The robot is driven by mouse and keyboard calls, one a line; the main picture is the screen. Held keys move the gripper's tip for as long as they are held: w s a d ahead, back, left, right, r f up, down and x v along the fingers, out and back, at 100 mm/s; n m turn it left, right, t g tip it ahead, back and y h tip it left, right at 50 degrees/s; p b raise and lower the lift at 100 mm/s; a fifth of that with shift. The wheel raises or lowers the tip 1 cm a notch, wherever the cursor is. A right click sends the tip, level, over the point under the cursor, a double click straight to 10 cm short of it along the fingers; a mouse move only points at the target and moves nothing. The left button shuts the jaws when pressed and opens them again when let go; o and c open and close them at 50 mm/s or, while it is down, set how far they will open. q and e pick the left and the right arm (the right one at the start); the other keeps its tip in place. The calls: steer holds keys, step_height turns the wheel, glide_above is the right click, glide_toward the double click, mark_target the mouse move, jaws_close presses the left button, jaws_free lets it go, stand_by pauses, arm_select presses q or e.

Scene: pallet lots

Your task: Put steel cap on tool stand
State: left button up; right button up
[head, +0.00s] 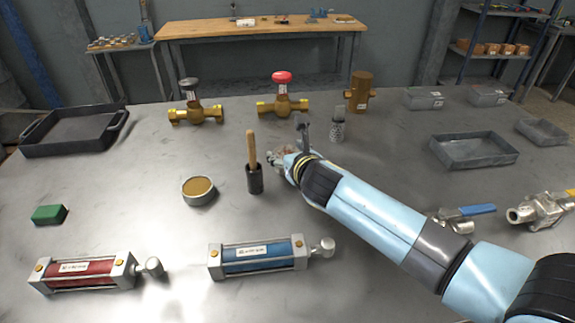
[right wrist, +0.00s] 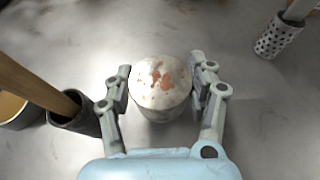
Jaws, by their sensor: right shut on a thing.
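A round, whitish steel cap with rust-coloured patches (right wrist: 161,85) sits between the fingers of my right gripper (right wrist: 160,85), which is shut on it. In the head view the cap (head: 284,150) is small and partly hidden by my right gripper (head: 279,160), just right of a dark cup holding a wooden-handled tool (head: 254,180). A perforated metal holder with a tool in it (head: 338,130) stands behind and to the right; it also shows in the right wrist view (right wrist: 277,38). I cannot tell which holder is the tool stand. My left gripper is out of view.
A round tin with tan contents (head: 199,191) stands left of the dark cup. Red (head: 88,272) and blue (head: 258,256) cylinders lie in front. Brass valves (head: 283,104) stand at the back. A black tray (head: 73,130) is far left, a grey tray (head: 473,150) right.

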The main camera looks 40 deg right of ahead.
steer(key=shift+f+b, duration=0.3)
steer(key=shift+f, duration=0.75)
steer(key=shift+f, duration=0.15)
steer(key=o, duration=1.4)
